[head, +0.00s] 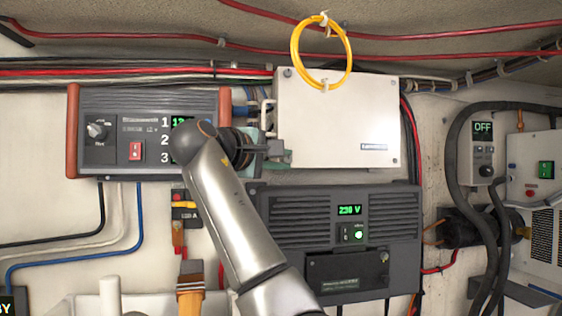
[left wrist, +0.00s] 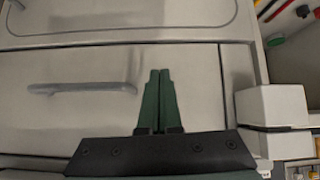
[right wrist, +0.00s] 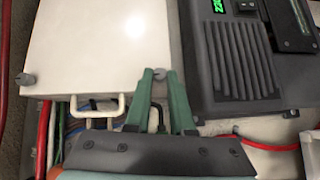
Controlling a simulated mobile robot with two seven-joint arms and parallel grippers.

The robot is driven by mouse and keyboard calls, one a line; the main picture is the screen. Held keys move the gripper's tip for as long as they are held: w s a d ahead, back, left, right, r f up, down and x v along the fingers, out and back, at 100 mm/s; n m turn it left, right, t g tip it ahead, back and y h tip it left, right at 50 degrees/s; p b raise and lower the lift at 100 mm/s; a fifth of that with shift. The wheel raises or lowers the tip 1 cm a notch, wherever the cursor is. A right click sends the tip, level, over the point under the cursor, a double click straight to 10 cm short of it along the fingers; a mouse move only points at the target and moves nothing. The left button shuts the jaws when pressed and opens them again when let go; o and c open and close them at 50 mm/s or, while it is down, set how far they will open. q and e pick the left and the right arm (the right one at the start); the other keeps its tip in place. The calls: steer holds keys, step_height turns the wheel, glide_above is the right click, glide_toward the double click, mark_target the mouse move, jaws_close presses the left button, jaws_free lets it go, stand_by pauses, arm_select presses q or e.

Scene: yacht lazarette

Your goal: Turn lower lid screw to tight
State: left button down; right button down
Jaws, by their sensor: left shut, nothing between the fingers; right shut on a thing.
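The white box (head: 335,125) with a flat lid hangs on the wall in the middle of the head view. Its upper lid screw (right wrist: 27,79) shows at the left corner in the right wrist view, clear of my gripper. My right gripper (head: 280,150) reaches the box's lower left corner. In the right wrist view its green fingers (right wrist: 160,76) are shut on the grey lower lid screw (right wrist: 159,74), whose head is partly hidden between the tips. My left gripper (left wrist: 160,72) is shut and empty in front of a pale panel, out of the head view.
A U-shaped handle (right wrist: 98,106) juts from the box's side close to my right fingers. A dark vented unit (head: 340,235) sits just below the box, and a red-ended control panel (head: 95,160) is to its left. A yellow cable coil (head: 294,50) hangs above.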

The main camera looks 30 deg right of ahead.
steer(key=shift+r+m+g+y, duration=0.15)
steer(key=shift+m+g+y, duration=0.15)
steer(key=shift+m+y, duration=0.15)
stand_by(0.4)
steer(key=c, duration=0.8)
jaws_free()
steer(key=shift+d, duration=0.1)
steer(key=shift+o, duration=0.2)
steer(key=v, duration=1.2)
steer(key=shift+s, duration=0.2)
steer(key=shift+r, duration=0.15)
